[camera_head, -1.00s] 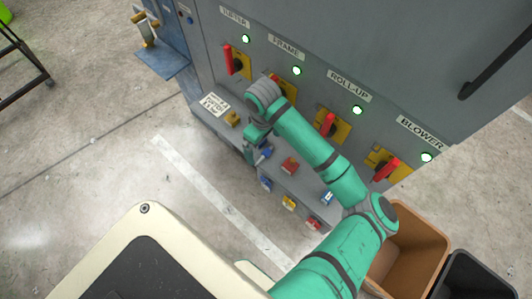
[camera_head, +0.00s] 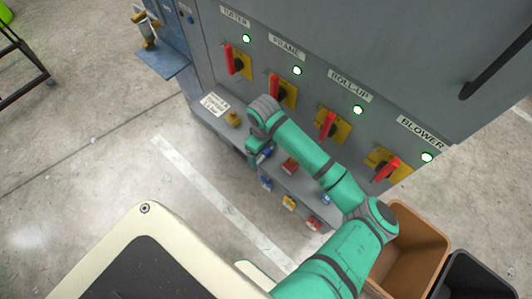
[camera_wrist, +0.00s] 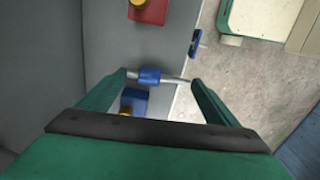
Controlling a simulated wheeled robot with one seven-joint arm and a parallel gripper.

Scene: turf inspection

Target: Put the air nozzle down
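The air nozzle, a blue collar (camera_wrist: 149,76) with thin silver tube on both sides, lies crosswise between my fingertips in the wrist view, over the grey ledge near its edge. My gripper (camera_wrist: 158,78) has its green fingers wide apart, one near each end of the nozzle. I cannot tell whether either fingertip touches it. In the head view a blue piece (camera_head: 264,154) shows beside my wrist, and my fingers are mostly hidden by the arm.
A grey cabinet (camera_head: 330,55) carries red levers on yellow plates. Its ledge bears blue, red and yellow button boxes; a blue one (camera_wrist: 133,100) sits close by the nozzle. A brown bin (camera_head: 420,240) and a black bin (camera_head: 475,280) stand at lower right.

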